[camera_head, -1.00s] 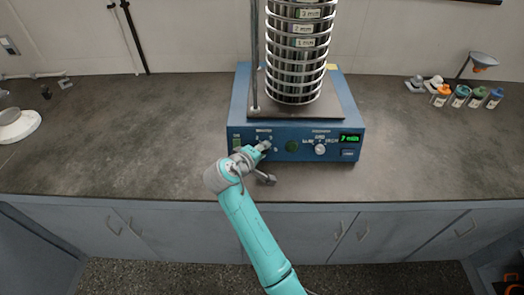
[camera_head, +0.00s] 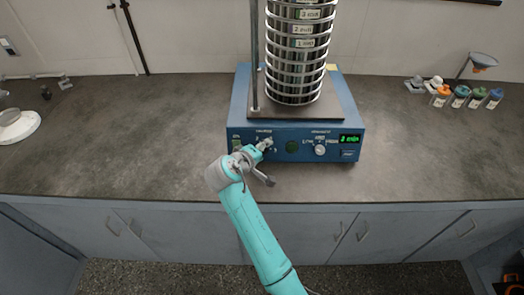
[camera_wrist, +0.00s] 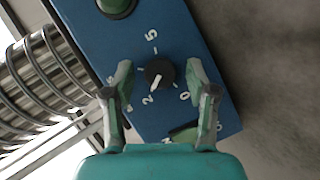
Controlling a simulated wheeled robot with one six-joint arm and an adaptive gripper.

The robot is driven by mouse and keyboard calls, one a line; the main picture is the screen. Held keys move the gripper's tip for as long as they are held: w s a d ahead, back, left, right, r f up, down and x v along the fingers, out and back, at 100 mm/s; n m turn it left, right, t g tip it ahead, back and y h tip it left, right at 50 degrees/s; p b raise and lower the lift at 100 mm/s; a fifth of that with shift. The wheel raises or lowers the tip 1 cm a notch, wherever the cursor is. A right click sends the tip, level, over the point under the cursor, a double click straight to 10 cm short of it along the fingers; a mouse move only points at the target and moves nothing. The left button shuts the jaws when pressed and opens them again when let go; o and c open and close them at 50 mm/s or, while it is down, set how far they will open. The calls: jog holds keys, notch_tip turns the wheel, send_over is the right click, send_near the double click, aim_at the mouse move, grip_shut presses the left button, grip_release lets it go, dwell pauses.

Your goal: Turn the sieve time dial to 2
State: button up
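The sieve time dial (camera_wrist: 158,73) is a round black knob with a white pointer on the blue front panel. In the wrist view its pointer is directed down and left, toward the printed 2. A 5 is printed above the dial and a 0 to its lower right. My gripper (camera_wrist: 160,70) is open, with one finger on each side of the dial and a visible gap between each finger and the knob. In the head view my gripper (camera_head: 262,148) is at the left of the panel and hides the dial.
The blue shaker (camera_head: 235,105) carries a tall stack of metal sieves (camera_head: 297,60). Its panel has a green button (camera_head: 292,146), another knob (camera_head: 320,149) and a lit green display (camera_head: 350,139). Small bottles (camera_head: 460,97) stand at the right.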

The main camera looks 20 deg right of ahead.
jog(key=v, duration=1.2)
dwell(0.4)
